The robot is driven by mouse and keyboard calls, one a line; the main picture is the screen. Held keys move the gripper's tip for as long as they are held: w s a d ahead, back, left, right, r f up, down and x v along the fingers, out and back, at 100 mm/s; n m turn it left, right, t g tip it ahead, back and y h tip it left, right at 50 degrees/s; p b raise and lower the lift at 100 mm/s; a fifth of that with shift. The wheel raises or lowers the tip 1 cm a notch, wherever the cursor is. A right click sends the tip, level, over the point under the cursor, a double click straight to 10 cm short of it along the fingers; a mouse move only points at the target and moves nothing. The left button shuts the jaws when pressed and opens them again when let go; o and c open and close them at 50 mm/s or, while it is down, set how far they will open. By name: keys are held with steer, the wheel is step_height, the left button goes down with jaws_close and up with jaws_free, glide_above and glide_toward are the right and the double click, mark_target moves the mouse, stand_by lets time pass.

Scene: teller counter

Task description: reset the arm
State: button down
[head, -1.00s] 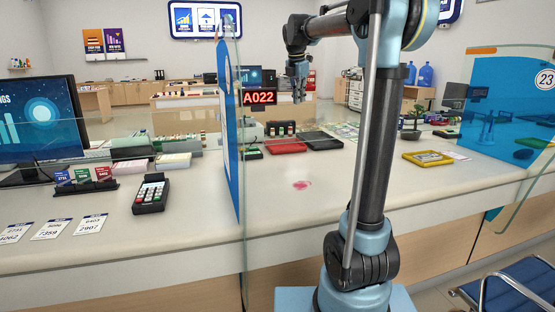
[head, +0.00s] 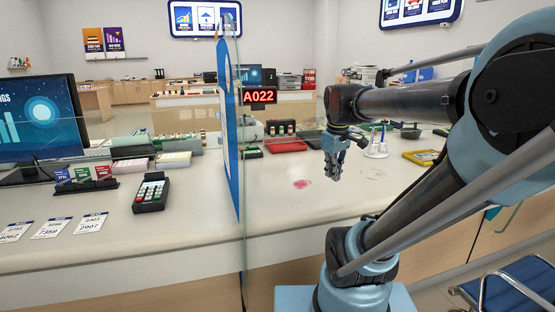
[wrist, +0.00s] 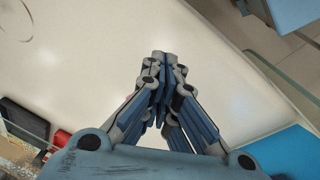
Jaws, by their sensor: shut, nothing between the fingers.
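My gripper (head: 334,165) hangs above the counter (head: 290,215) at the end of my arm, right of the blue divider. Its fingers point down and are shut with nothing between them. In the wrist view my gripper (wrist: 165,58) shows its fingers meeting over the pale countertop (wrist: 225,75). In the head view my arm reaches from the right side and covers part of the counter's right end.
A blue divider (head: 228,140) with a glass pane stands left of my gripper. A pinkish-red stain (head: 302,184) lies below it. A red tray (head: 287,146), a white stand (head: 376,149) and a yellow frame (head: 420,157) are behind. A keypad terminal (head: 151,192) sits left of the divider.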

steer(key=s+d+f+m, duration=0.1)
steer(key=s+f+m, duration=0.6)
steer(key=s+f, duration=0.4)
step_height(320, 180, down, 3)
steer(key=shift+s+r+m, duration=0.15)
steer(key=shift+s+m, duration=0.05)
steer(key=shift+m, duration=0.1)
steer(key=shift+w+f, duration=0.2)
steer(key=shift+w, duration=0.3)
